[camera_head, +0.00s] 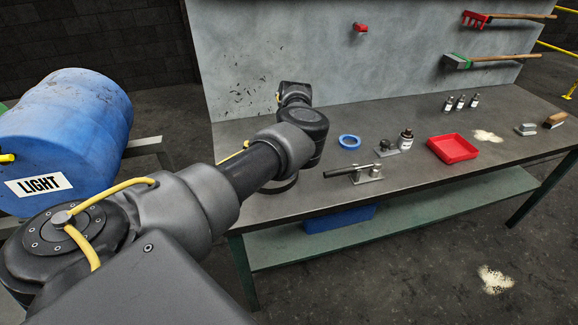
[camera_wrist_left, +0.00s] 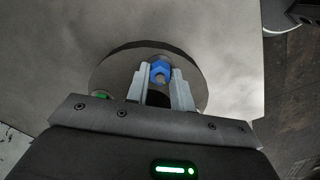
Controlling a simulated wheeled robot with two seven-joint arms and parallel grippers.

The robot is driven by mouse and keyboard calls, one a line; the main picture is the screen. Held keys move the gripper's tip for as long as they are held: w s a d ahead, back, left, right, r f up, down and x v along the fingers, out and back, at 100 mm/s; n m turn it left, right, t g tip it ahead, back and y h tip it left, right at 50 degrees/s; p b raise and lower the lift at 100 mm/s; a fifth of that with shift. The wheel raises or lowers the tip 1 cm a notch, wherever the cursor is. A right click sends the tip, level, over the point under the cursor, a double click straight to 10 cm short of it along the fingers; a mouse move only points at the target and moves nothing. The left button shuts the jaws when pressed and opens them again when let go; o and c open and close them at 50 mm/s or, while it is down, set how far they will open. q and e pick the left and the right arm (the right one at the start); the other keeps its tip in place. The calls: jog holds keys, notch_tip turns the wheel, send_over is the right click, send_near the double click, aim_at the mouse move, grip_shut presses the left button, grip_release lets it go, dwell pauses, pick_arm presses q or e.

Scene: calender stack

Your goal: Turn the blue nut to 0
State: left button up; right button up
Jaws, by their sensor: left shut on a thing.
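The blue nut (camera_wrist_left: 160,68) shows in the left wrist view, on a bolt at the middle of a round dark plate (camera_wrist_left: 112,70). My left gripper (camera_wrist_left: 160,76) has its two grey fingers on either side of the nut, shut on it. In the head view my left arm reaches in from the left to the bench, and its wrist hides the nut and the gripper's fingers. No number or scale mark can be read in either view. My right gripper is not in view.
A grey wall panel (camera_head: 290,45) stands behind. A blue barrel (camera_head: 70,120) is at the left.

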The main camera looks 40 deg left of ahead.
pick_arm(q)
jog(key=shift+w+r, duration=0.1)
jog(key=shift+r, duration=0.05)
dwell(0.3)
jog(key=o, duration=0.9)
jog(key=shift+o, duration=0.2)
jog(key=shift+r, duration=0.25)
notch_tip(320, 180, up, 10)
jog(key=shift+r, duration=0.1)
